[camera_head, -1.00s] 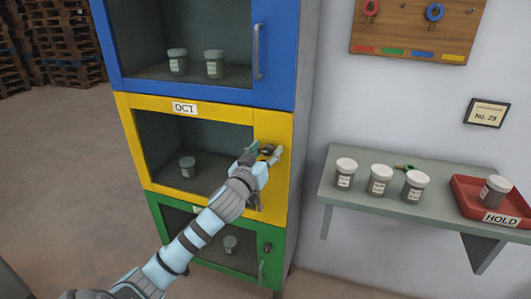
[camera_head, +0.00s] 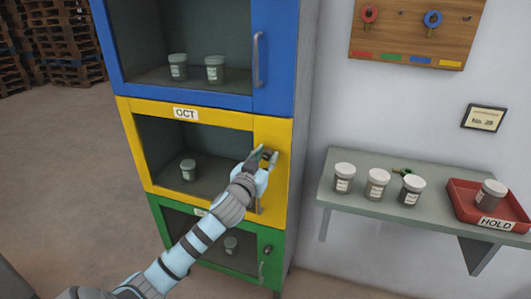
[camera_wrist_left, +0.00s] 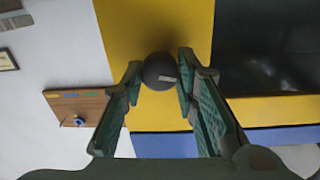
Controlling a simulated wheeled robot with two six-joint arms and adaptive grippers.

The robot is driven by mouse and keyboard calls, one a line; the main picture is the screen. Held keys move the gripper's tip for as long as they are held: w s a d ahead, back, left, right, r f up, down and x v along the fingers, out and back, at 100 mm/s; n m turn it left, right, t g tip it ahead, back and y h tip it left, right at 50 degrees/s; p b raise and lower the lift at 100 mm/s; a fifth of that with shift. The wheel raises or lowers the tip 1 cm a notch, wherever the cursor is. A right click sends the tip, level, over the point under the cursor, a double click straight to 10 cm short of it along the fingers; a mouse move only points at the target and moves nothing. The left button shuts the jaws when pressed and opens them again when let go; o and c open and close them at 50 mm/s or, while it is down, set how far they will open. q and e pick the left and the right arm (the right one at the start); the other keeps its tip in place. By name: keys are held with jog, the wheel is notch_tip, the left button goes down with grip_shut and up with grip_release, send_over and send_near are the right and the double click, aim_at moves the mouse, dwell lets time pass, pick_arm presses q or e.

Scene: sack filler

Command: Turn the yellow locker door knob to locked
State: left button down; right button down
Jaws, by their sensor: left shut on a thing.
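The yellow locker door (camera_head: 272,132) is closed, in the middle of the locker column, with an OCT label (camera_head: 186,114) above its window. Its round dark knob (camera_head: 269,152) is on the right side of the door, above the handle. My left gripper (camera_head: 264,156) is at the knob. In the left wrist view the fingers of my left gripper (camera_wrist_left: 160,78) stand on either side of the knob, shut on it. My right gripper is not in view.
A blue locker door (camera_head: 272,60) is above and a green locker door (camera_head: 268,240) below. A grey shelf (camera_head: 345,200) at right holds several jars and a red HOLD tray (camera_head: 460,205). A key board (camera_head: 412,30) hangs on the wall.

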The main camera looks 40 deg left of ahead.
pick_arm(q)
jog(key=m+p, duration=0.3)
jog(key=shift+r+m, duration=0.2)
jog(key=shift+m, duration=0.1)
jog(key=m+p, duration=0.2)
jog(key=m, duration=0.1)
jog(key=shift+m+p, duration=0.3)
jog(key=shift+p, duration=0.1)
jog(key=m+p, duration=0.2)
jog(key=m, duration=0.1)
jog(key=shift+d, duration=0.1)
jog(key=shift+f+m+g+p, duration=0.15)
jog(key=shift+m+p, duration=0.35)
jog(key=shift+m, duration=0.7)
jog(key=shift+f+m+g+p, duration=0.15)
jog(key=shift+m+p, duration=0.35)
jog(key=shift+m, duration=0.7)
jog(key=c, duration=1.2)
grip_release()
jog(key=shift+c, duration=0.2)
